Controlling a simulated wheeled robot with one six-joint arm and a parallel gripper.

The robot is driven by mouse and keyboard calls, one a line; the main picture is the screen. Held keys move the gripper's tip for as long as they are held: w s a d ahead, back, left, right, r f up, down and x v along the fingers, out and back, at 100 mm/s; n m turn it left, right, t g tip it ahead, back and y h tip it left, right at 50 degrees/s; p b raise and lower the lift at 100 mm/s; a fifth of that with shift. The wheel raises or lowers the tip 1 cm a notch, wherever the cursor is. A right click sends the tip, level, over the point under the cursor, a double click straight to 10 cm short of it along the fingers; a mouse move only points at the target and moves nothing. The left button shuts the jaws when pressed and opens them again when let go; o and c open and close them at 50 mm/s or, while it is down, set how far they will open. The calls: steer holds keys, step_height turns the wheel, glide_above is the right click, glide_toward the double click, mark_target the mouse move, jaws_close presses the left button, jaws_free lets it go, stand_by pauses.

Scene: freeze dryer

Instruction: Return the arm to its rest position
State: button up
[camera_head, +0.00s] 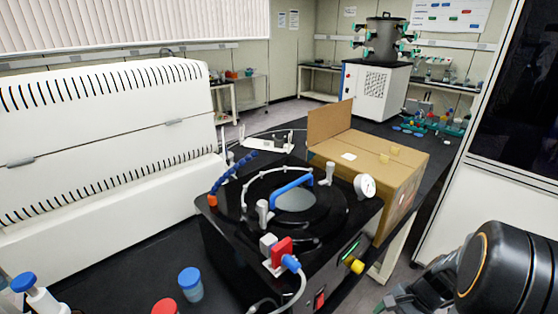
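My arm shows at the lower right as a thick black rounded link with a thin orange ring. Grey and dark parts that look like my gripper (412,292) stick out to its left at the bottom edge. They are small and partly cut off, so I cannot tell whether the fingers are open or shut. No object shows clearly in them. They appear to the right of the black machine, apart from it in the picture.
A black machine (352,222) with a round lid, blue handle (290,186) and gauge (365,186) stands on the dark bench. A cardboard box (385,180) is behind it. Capped bottles (191,285) stand front left. The freeze dryer (376,92) is far back. A white-framed cabinet is at right.

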steer(key=a+r+n+t+h, duration=0.2)
steer(key=a+r+n+h, duration=0.1)
steer(key=a+r+n, duration=0.2)
steer(key=w+a+r+n+t+h, duration=0.1)
steer(key=a+r+n+t+h, duration=0.1)
steer(key=a+r+n, duration=0.3)
step_height(320, 180, up, 5)
steer(key=n+t, duration=0.1)
steer(key=n, duration=0.2)
steer(key=shift+a+r+h, duration=0.15)
steer(key=shift+r+h, duration=0.05)
steer(key=shift+h, duration=0.2)
stand_by(0.8)
